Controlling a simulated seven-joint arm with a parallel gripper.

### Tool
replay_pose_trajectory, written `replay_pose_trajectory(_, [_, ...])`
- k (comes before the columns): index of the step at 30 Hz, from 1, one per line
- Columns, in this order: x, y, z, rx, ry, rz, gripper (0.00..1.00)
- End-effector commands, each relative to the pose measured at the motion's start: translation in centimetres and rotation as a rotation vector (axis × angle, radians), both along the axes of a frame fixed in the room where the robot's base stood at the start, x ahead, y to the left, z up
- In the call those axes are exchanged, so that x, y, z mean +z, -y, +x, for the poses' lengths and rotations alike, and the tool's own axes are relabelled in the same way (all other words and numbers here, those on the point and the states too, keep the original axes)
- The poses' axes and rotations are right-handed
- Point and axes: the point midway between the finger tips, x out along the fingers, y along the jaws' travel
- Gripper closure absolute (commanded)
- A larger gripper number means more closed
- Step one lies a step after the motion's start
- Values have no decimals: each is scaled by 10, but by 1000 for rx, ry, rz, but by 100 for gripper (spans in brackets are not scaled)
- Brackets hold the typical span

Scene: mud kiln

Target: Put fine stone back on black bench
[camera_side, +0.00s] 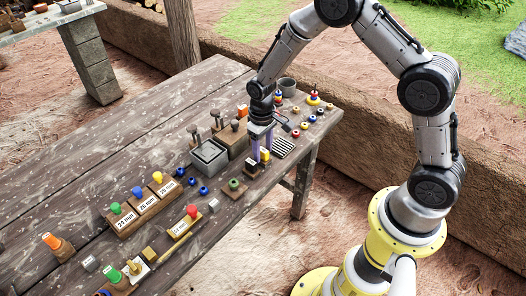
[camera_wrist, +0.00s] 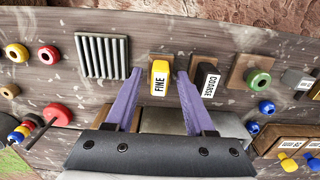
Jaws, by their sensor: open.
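The fine stone (camera_wrist: 159,82) is a yellow block with a white FINE label. It also shows in the side view (camera_side: 265,155), low under my gripper. My gripper (camera_wrist: 160,74) is open, with one purple finger on each side of the fine stone and a small gap on both sides in the wrist view. Its fingers also show in the side view (camera_side: 261,147), pointing down near the tabletop. A dark block labelled COARSE (camera_wrist: 209,84) stands just right of the right finger, by a wooden piece.
The worn wooden table (camera_side: 165,110) carries everything. A grey ridged rack (camera_wrist: 102,56) lies left of the fingers. A green ring on a wooden plate (camera_wrist: 257,78) is at right. A grey box (camera_side: 209,156) stands close to my gripper. The table's far left is clear.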

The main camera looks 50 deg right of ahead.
Motion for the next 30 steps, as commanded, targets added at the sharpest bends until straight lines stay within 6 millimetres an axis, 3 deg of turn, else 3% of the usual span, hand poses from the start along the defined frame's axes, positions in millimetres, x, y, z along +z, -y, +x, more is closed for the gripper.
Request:
replay_pose_trajectory(15, [97, -2, 2, 0, 4, 1, 46])
replay_pose_trajectory(26, [117, -2, 0, 0, 4, 0, 46])
replay_pose_trajectory(30, [143, -2, -11, 0, 42, 2, 46])
